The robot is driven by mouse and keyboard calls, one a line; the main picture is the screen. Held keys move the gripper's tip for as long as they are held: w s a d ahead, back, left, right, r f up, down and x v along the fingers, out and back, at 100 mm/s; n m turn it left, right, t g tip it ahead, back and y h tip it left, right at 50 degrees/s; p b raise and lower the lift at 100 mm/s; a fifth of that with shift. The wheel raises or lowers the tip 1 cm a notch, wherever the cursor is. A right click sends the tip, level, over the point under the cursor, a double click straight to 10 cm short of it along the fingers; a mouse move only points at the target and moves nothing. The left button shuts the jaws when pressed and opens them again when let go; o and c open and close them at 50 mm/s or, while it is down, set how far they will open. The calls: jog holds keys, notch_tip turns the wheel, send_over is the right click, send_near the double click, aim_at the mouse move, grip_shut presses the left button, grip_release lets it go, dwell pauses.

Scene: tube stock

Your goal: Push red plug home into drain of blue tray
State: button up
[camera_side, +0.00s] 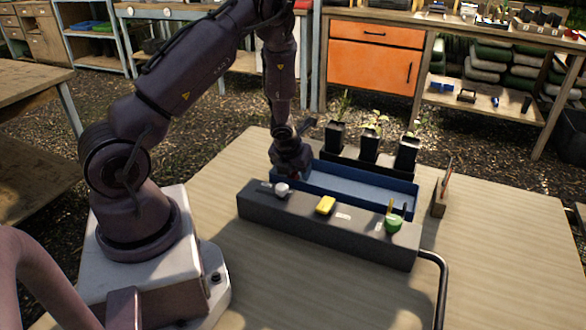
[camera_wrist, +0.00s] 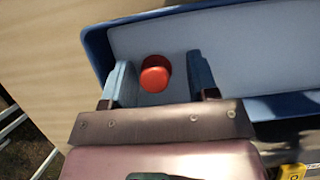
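The blue tray (camera_side: 365,186) is a long, shallow tray behind the grey block; its pale blue floor (camera_wrist: 235,45) fills the top of the wrist view. The red plug (camera_wrist: 155,72) is round and stands near the tray's left end. My gripper (camera_wrist: 160,78) is open, with one finger on each side of the plug and a visible gap to each. In the side view my gripper (camera_side: 291,168) is low over the tray's left end and mostly hides the plug. The drain is hidden, and I cannot tell how deep the plug sits.
A dark grey block (camera_side: 310,221) runs along the tray's front, carrying a white knob (camera_side: 282,189), a yellow piece (camera_side: 325,205) and a green knob (camera_side: 393,224). Black plant pots (camera_side: 370,148) stand behind the tray. A wooden holder (camera_side: 440,204) stands right. The table's front is largely clear.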

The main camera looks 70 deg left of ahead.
jog(key=shift+s+a+f, duration=0.1)
jog(key=shift+s+a, duration=0.25)
jog(key=shift+s, duration=0.05)
jog(key=v, duration=1.3)
jog(key=shift+w, duration=0.3)
jog(key=shift+d, duration=0.1)
jog(key=s+d+r+n+t+h, duration=0.1)
jog(key=s+d+r+n, duration=0.4)
jog(key=d+r+n, duration=0.5)
jog(key=s+d+r+n+t+h, duration=0.1)
jog(key=s+d+r+n, duration=0.4)
jog(key=d+r+n, duration=0.5)
jog(key=r+n+h, duration=0.1)
jog(key=n, duration=0.6)
jog(key=shift+s, duration=0.4)
